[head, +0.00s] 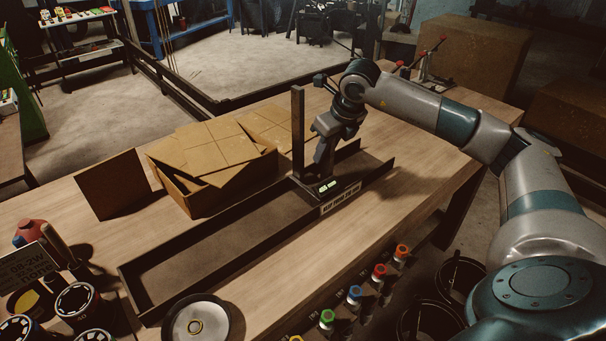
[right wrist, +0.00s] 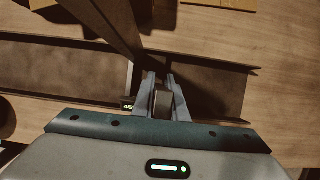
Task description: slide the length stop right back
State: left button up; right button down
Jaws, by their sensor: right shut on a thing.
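The length stop is a dark carriage with a tall upright post (head: 298,130) and a small lit readout (head: 328,187). It sits in a long dark channel (head: 190,292) on the workbench, toward the far right end, with some channel free beyond it. In the right wrist view the post (right wrist: 112,25) rises at the left. My right gripper (head: 322,170) reaches down from above just right of the post. In the right wrist view its two fingers (right wrist: 160,80) are closed on a small block of the stop (right wrist: 162,102). The grip is partly hidden in the head view. My left gripper is out of view.
An open cardboard box (head: 230,185) with flaps up stands behind the channel, close to it. A cardboard sheet (head: 108,185) leans left of it. A round disc (head: 196,320), coloured-cap fittings (head: 380,272) and dark dies (head: 77,298) lie at the front.

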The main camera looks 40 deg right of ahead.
pick_arm(q)
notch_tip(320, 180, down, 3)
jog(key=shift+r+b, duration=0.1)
jog(key=shift+b, duration=0.8)
pick_arm(e)
jog(key=w+d, duration=0.1)
jog(key=d, duration=1.8)
jog(key=shift+w+d, duration=0.3)
jog(key=shift+d, duration=0.1)
jog(key=c, duration=1.8)
grip_release()
jog(key=shift+a, duration=0.1)
jog(key=shift+o, duration=0.2)
